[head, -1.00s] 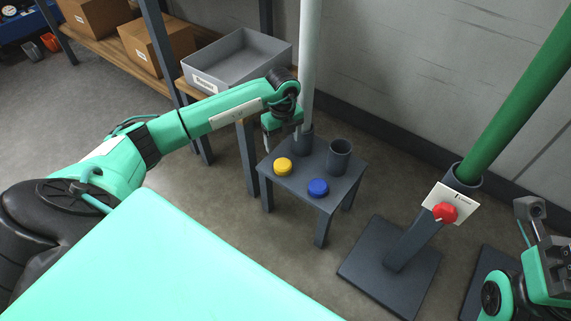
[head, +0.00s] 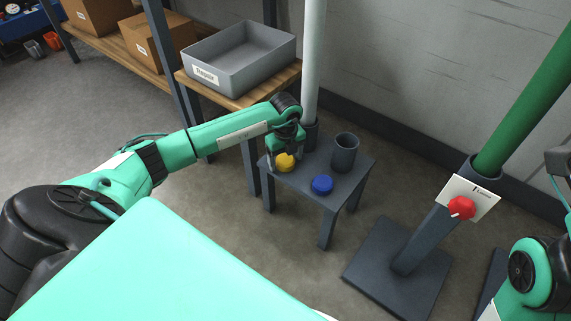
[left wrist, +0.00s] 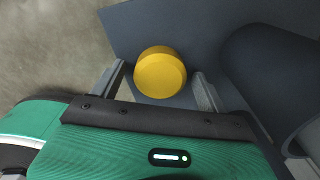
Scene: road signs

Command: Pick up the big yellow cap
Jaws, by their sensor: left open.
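The yellow cap (head: 285,162) lies on the small dark grey table (head: 309,187), near its left edge. My left gripper (head: 284,160) is above and around the cap, pointing down. In the left wrist view the yellow cap (left wrist: 160,72) sits between the two fingers of my left gripper (left wrist: 160,88), with gaps on both sides. The gripper is open and holds nothing. Part of the cap is hidden by the gripper in the head view. My right arm (head: 533,275) shows at the right edge, but its gripper is out of the picture.
A blue cap (head: 322,184) lies on the table right of the yellow one. A dark cup-like holder (head: 345,152) and a white pole (head: 313,60) stand behind. A grey bin (head: 240,57) sits on a shelf. A green pole stand with a red knob (head: 461,207) is at right.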

